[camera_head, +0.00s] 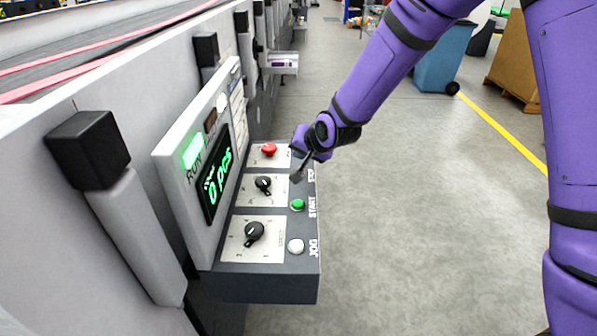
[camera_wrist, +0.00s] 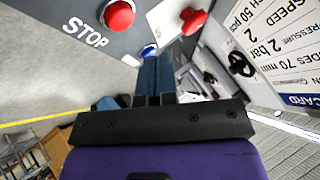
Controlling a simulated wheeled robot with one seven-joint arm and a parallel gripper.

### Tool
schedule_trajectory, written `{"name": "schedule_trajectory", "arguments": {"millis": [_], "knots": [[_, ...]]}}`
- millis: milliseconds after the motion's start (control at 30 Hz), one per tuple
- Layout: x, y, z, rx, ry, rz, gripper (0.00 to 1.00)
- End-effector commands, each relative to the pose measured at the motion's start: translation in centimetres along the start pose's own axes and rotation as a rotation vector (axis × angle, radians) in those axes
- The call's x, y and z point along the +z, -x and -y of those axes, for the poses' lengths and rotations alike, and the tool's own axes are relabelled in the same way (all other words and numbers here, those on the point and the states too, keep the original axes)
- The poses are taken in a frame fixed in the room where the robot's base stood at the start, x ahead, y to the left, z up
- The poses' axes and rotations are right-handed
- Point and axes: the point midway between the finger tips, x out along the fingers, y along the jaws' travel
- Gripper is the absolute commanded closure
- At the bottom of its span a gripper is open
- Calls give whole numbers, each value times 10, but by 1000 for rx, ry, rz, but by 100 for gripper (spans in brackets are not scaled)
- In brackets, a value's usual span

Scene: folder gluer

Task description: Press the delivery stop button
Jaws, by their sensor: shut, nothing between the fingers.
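A red button (camera_wrist: 118,14) with the word STOP beside it shows at the top of the wrist view. In the head view my gripper and wrist cover the place near the far end of the button column, and I cannot make this button out there. My gripper (camera_head: 296,178) is shut and empty, above the outer edge of the control panel (camera_head: 262,283). In the wrist view its closed fingers (camera_wrist: 152,70) point toward a small blue button (camera_wrist: 149,50), below and right of the STOP button. I cannot tell whether they touch anything.
A red mushroom knob (camera_head: 268,149) sits on a pale plate, with black selector knobs (camera_head: 255,232) nearer. A green START button (camera_head: 297,204) and white JOG button (camera_head: 295,246) line the edge. A lit screen (camera_head: 216,186) stands behind.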

Motion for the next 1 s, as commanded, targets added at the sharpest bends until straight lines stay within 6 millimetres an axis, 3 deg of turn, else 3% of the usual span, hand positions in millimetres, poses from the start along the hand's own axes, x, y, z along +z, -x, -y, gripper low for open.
{"name": "schedule_trajectory", "arguments": {"millis": [300,1000], "knots": [[12,-16,-12,1,-1,1,100],[12,-17,-12,0,-1,0,100]]}}
